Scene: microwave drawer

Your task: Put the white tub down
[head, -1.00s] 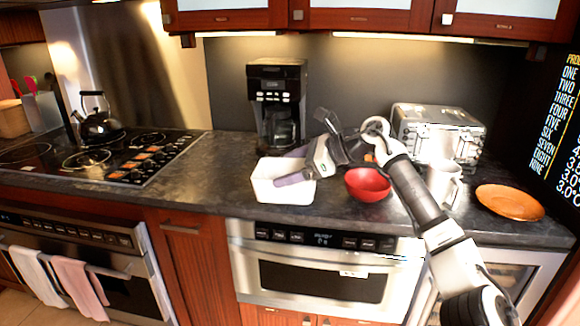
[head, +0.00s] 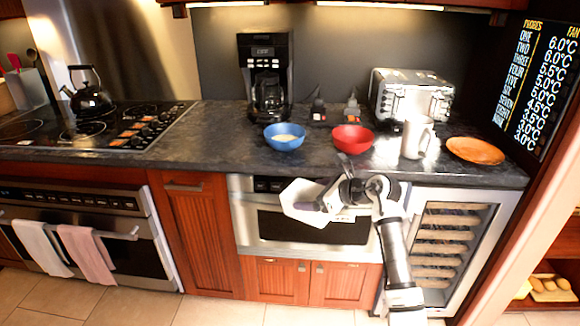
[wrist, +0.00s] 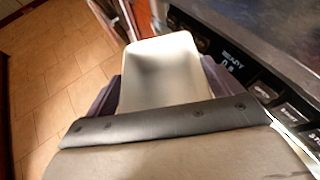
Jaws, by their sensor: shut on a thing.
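The white tub (head: 298,196) is in my gripper (head: 318,206), held in front of the microwave drawer (head: 262,228) and below the counter's front edge in the head view. It looks tilted there. In the wrist view the white tub (wrist: 160,80) sits between the two dark fingers of my gripper (wrist: 160,92), its pale inside showing and looking empty. The floor shows to its left and the microwave's control panel to its right. Part of the tub is hidden behind the gripper body.
On the dark counter (head: 215,150) stand a blue bowl (head: 284,142) with something pale inside, a red bowl (head: 352,141), a metal pitcher (head: 415,140), an orange plate (head: 474,150), a toaster (head: 410,95) and a coffee maker (head: 265,75). Bare counter lies left of the blue bowl.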

